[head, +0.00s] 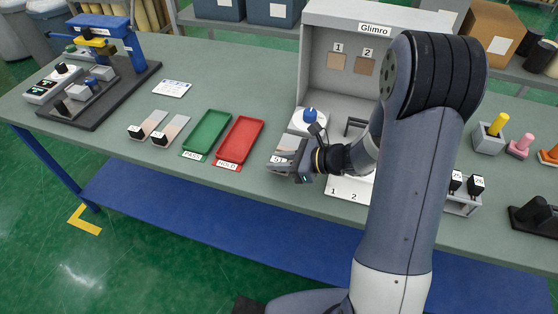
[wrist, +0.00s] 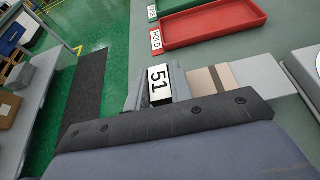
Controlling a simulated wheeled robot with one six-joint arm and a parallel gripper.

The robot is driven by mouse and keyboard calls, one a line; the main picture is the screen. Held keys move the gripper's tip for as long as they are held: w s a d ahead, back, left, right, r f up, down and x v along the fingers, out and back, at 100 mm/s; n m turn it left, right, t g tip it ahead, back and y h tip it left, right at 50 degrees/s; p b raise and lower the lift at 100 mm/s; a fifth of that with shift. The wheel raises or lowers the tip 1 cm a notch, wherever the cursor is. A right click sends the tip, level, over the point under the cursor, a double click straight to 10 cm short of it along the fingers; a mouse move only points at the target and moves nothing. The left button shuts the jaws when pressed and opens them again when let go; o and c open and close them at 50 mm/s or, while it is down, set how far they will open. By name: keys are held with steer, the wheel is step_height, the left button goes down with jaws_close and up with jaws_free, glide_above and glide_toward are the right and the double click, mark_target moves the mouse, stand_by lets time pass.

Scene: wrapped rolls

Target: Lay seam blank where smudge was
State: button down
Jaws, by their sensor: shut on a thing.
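My gripper (head: 298,170) is shut on a panel with a white label reading 51 (wrist: 160,84). In the wrist view the held panel (wrist: 228,80) is grey with tan and brown bands. It is held near the table's front edge, right of the red HOLD tray (head: 239,139). I cannot tell whether it touches the table. Two more panels with black-and-white blocks, a left one (head: 155,119) and a right one (head: 178,125), lie left of the green PASS tray (head: 207,131). No name shows which panel is seam or smudge.
The grey Glimro booth (head: 322,75) holds patches numbered 1 and 2. A white board (head: 340,191) marked 1 and 2 lies before it, partly hidden by my arm. A blue-knobbed white device (head: 309,116) stands close by. A rack of numbered blocks (head: 464,205) is at right.

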steer(key=shift+f, duration=0.2)
steer(key=shift+f+b, duration=0.5)
steer(key=shift+b, duration=0.15)
steer(key=c, duration=1.3)
jaws_free()
steer(key=shift+o, duration=0.2)
steer(key=shift+r, duration=0.1)
steer(key=shift+r+p, duration=0.6)
steer(key=shift+p, duration=0.15)
steer(key=v, duration=1.2)
steer(key=shift+b, duration=0.35)
steer(key=shift+f, duration=0.1)
